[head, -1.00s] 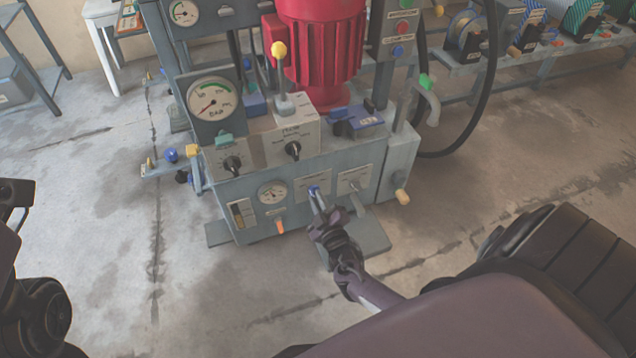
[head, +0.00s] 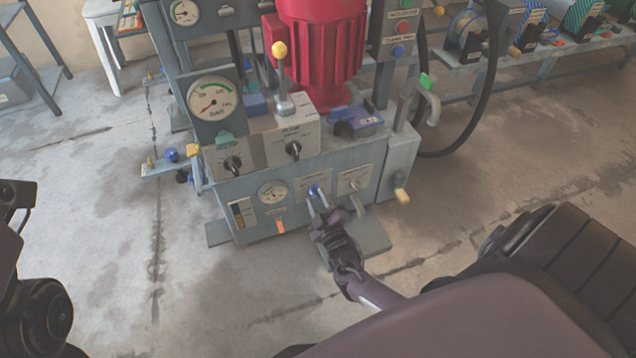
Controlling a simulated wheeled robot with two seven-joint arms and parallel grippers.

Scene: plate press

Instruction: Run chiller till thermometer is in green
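The press's grey base unit (head: 300,217) carries a small round dial (head: 272,192) with a green patch on its front, probably the thermometer. Its needle is too small to read surely. Right of it, a blue knob or switch (head: 314,190) sits under a label plate. My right gripper (head: 317,202) is at this blue part, its fingers slightly apart with their tips beside it. I cannot tell whether they touch it. A grey lever (head: 357,200) is just to the right. My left arm shows at the left edge, with no clear view of its fingers.
A larger pressure gauge (head: 213,105), two black knobs, a yellow-topped lever (head: 280,50) and a red motor (head: 318,45) stand above. An orange tap (head: 280,227) is below the dial. A bench (head: 540,62) is at back right. The floor in front is clear.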

